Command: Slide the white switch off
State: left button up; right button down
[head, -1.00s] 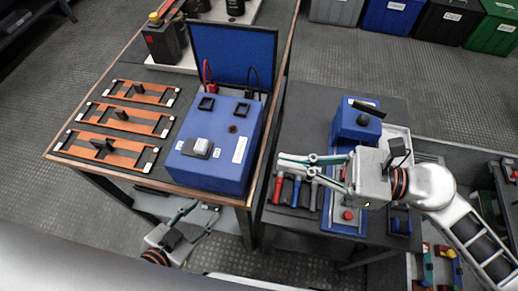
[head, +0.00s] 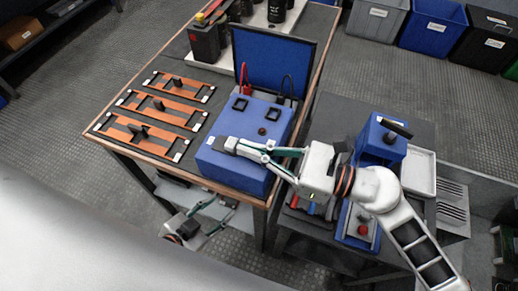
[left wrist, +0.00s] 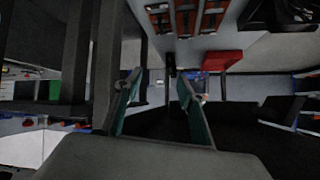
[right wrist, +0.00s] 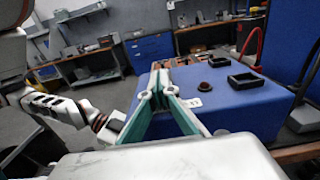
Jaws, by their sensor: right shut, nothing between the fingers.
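The blue box (head: 285,125) stands on the wood-edged table, with two dark square sockets and a small brown round knob on its top. The white switch, near the box's front left, is now hidden behind my right gripper's fingertips; its white part does not show. My right gripper (head: 232,145) is shut and empty, reaching in from the right low over the box top. In the right wrist view its fingers (right wrist: 158,72) meet just before the box; I cannot tell whether they touch the switch. My left gripper (head: 222,205) hangs low beside the table, open and empty.
A blue upright panel (head: 272,62) and red and black cables stand behind the sockets. Several orange boards (head: 160,108) lie left of the box. A second dark table on the right holds a blue device (head: 380,147) and a white tray (head: 420,170).

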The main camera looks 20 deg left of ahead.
aim_at(232, 144)
pick_arm(q)
jog(key=shift+w+r, duration=0.1)
pick_arm(e)
jog(key=shift+a+r, duration=0.1)
jog(key=shift+a, duration=0.3)
jog(key=shift+a+p, duration=0.4)
jog(key=shift+a, duration=0.6)
pick_arm(q)
jog(key=shift+a, duration=0.15)
pick_arm(e)
jog(key=shift+w+d, duration=0.1)
jog(key=shift+d, duration=0.05)
